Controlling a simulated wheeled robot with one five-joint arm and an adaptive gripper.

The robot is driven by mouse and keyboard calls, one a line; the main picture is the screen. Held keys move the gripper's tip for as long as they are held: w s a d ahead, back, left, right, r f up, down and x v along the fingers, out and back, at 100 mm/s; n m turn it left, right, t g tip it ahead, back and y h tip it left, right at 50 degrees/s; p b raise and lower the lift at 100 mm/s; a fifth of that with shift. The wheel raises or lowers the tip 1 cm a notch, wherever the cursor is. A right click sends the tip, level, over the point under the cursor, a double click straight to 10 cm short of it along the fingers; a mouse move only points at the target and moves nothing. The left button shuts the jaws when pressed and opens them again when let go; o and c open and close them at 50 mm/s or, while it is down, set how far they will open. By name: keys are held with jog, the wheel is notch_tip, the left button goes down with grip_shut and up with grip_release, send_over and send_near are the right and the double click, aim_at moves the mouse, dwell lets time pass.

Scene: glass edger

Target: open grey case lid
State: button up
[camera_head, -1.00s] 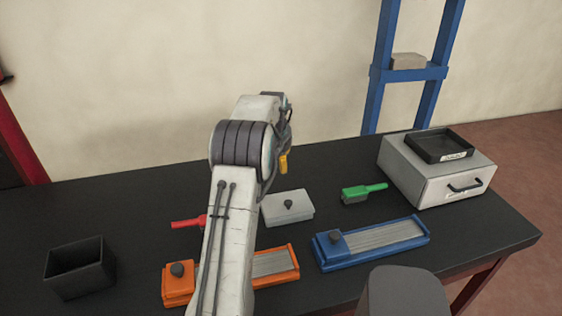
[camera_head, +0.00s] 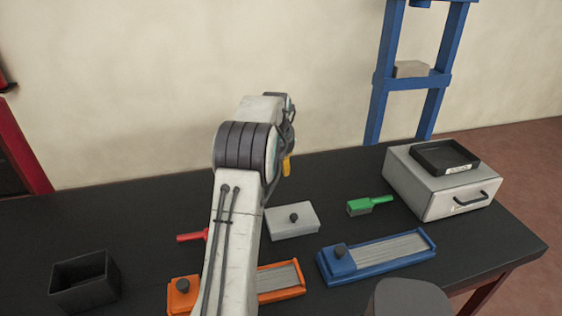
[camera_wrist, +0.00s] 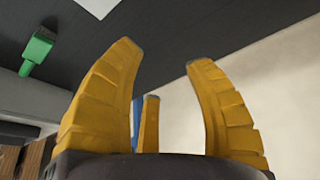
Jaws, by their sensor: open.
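The grey case (camera_head: 282,224) is a small light grey box with a flat lid and a dark knob (camera_head: 294,217) on top. It sits on the black table just right of my arm in the head view, and its lid is down. My gripper (camera_wrist: 163,62) shows yellow fingers spread apart with nothing between them. In the head view only a yellow finger (camera_head: 287,166) shows, above and behind the case, apart from it. A pale flat piece at the top edge of the wrist view (camera_wrist: 98,7) may be the case; I cannot tell.
A green-handled brush (camera_head: 370,205) lies right of the case, a red handle (camera_head: 192,237) left. Blue (camera_head: 375,254) and orange (camera_head: 182,293) trays stand in front. A drawer box (camera_head: 425,190) with a black tray (camera_head: 444,157) is at right, a black bin (camera_head: 85,283) at left.

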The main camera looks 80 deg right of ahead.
jog(key=shift+r, duration=0.15)
jog(key=v, duration=0.7)
jog(key=shift+a+r, duration=0.25)
jog(key=shift+r, duration=0.1)
jog(key=shift+s, duration=0.1)
dwell(0.8)
